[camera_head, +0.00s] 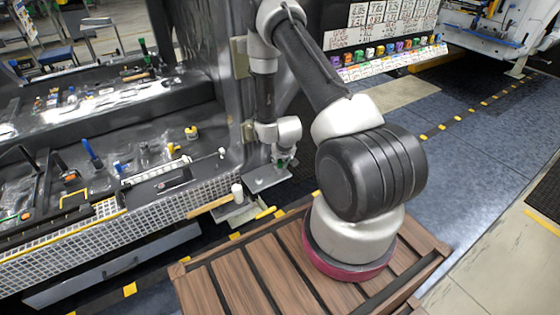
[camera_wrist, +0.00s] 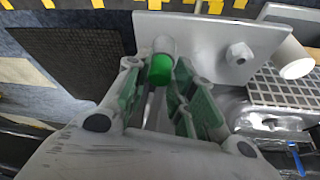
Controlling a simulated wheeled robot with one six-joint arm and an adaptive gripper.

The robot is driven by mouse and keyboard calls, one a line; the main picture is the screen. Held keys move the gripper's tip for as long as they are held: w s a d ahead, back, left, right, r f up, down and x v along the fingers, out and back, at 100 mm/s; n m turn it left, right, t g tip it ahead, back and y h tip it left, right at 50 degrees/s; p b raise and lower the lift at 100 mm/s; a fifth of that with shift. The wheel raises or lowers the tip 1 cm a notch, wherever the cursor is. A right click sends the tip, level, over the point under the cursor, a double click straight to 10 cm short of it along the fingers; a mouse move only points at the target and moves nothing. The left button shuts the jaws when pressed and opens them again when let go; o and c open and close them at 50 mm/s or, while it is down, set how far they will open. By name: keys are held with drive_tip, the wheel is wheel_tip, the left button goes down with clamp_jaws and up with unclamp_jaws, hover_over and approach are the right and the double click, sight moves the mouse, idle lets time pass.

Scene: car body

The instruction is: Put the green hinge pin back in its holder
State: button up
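The green hinge pin (camera_wrist: 160,70) shows in the wrist view as a green cylinder with a pale grey end and a thin metal shaft. It sits between the two fingertips of my gripper (camera_wrist: 159,72), which appear closed on its sides. A flat grey metal plate (camera_wrist: 205,45) with a hex nut lies just beyond the pin. I cannot tell whether the pin touches the plate or sits in a hole. In the head view my gripper (camera_head: 282,160) points down just above the plate (camera_head: 262,183), beside the car body; the pin is barely visible there.
The perforated sill (camera_head: 160,208) and the car body's tool-strewn floor are further left. A dark mat (camera_wrist: 75,60) lies on the floor in the wrist view. A label rack (camera_head: 390,60) stands behind.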

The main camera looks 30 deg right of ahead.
drive_tip(key=o, duration=0.3)
drive_tip(key=shift+r, duration=0.1)
drive_tip(key=v, duration=1.2)
drive_tip(key=shift+s, duration=0.1)
